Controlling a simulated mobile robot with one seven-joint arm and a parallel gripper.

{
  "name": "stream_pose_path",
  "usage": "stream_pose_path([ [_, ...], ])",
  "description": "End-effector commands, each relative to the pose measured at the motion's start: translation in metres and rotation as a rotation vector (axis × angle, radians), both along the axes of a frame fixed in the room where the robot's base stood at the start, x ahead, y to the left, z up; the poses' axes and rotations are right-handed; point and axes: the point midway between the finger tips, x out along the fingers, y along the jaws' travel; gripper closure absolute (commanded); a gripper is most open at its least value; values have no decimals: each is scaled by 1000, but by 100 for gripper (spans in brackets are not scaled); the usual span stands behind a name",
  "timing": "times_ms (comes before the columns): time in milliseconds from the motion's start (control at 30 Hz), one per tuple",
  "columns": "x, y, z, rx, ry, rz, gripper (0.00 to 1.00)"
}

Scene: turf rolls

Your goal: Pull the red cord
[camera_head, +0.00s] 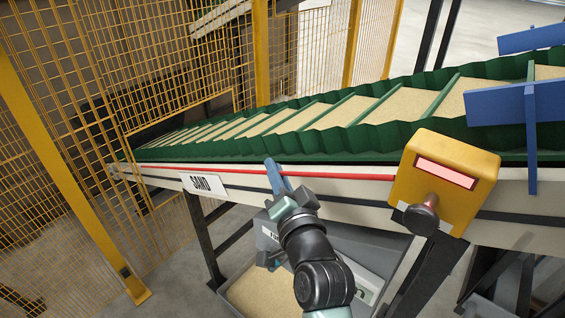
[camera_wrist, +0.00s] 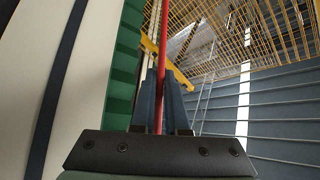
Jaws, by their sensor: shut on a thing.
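The red cord (camera_head: 340,175) runs along the side of the conveyor, from its far left end to a yellow switch box (camera_head: 442,182) at the right. My gripper (camera_head: 271,168) reaches up from below to the cord's middle. In the wrist view the cord (camera_wrist: 165,32) passes between the two blue-grey fingers of my gripper (camera_wrist: 162,88), which are shut on it. The cord looks nearly straight. The box has a pale pink lit panel and a dark knob on its front. The exact contact is partly hidden by the fingers.
The conveyor's pale side rail (camera_head: 345,207) carries a white SAND sign (camera_head: 204,185) left of my gripper. Its green belt (camera_head: 330,143) holds sand. A grey bin (camera_head: 375,246) stands below my arm. Yellow mesh fencing (camera_head: 190,62) closes the left and back.

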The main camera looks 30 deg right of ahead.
Motion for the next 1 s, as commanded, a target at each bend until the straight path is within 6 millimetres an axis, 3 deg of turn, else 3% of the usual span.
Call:
stream_pose_path([
  [267, 0, 3, -1, 2, 2, 3, 100],
  [300, 0, 3, -1, 2, 3, 4, 81],
  [333, 0, 4, -1, 2, 3, 4, 76],
  [733, -8, 6, -1, 1, -3, 3, 76],
  [1000, -52, 16, -3, 2, -1, 1, 76],
])
